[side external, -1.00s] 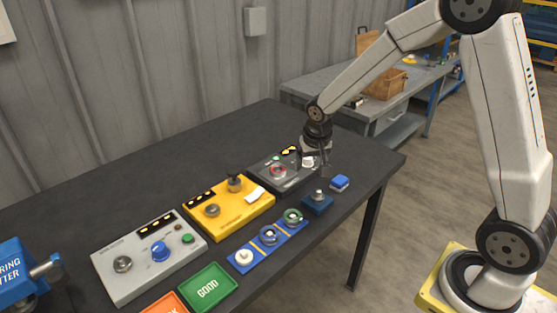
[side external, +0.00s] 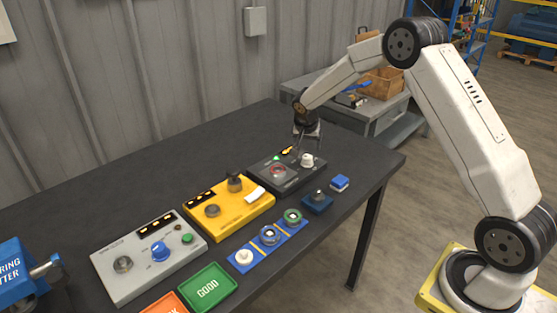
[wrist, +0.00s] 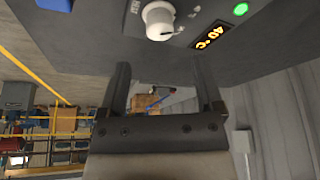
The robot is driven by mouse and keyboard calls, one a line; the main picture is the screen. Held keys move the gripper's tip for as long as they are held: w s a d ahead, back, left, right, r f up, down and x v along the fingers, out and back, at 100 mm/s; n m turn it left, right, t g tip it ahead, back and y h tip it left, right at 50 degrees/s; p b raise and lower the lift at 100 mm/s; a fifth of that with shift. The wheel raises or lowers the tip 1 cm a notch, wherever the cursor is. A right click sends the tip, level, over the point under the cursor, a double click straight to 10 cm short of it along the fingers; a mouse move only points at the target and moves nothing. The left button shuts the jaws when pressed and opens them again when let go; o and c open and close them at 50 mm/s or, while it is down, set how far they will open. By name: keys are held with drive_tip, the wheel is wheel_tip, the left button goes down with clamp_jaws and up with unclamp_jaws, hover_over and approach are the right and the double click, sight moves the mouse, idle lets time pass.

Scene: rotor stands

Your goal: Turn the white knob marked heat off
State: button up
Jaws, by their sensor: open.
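The white knob (side external: 307,160) stands on the right part of the dark grey control box (side external: 284,184). A lit display (wrist: 210,36) on the box reads 40 °C. My gripper (side external: 305,145) is just behind and above the knob, apart from it. In the wrist view its two fingers (wrist: 163,72) are spread with nothing between them.
A red-ringed button (side external: 278,170) and a green lamp (wrist: 240,9) are on the same box. A yellow box (side external: 229,222) and a light grey box (side external: 148,262) stand to the left. Bare table lies behind the boxes.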

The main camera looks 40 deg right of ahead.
sight(308, 157)
drive_tip(key=shift+x, duration=3.8)
clamp_jaws()
drive_tip(key=shift+a, duration=0.1)
drive_tip(key=shift+n, duration=0.6)
drive_tip(key=shift+s+n+t+y, duration=0.1)
drive_tip(key=shift+n+t+y, duration=0.3)
drive_tip(key=shift+n, duration=0.8)
drive_tip(key=shift+s+n+t+y, duration=0.1)
drive_tip(key=shift+n+t+y, duration=0.3)
drive_tip(key=shift+n, duration=0.8)
drive_tip(key=shift+d+n+y, duration=0.1)
drive_tip(key=shift+n+y, duration=0.4)
drive_tip(key=shift+n, duration=0.8)
drive_tip(key=shift+d+n+y, duration=0.1)
drive_tip(key=shift+n+y, duration=0.4)
drive_tip(key=shift+n, duration=1.3)
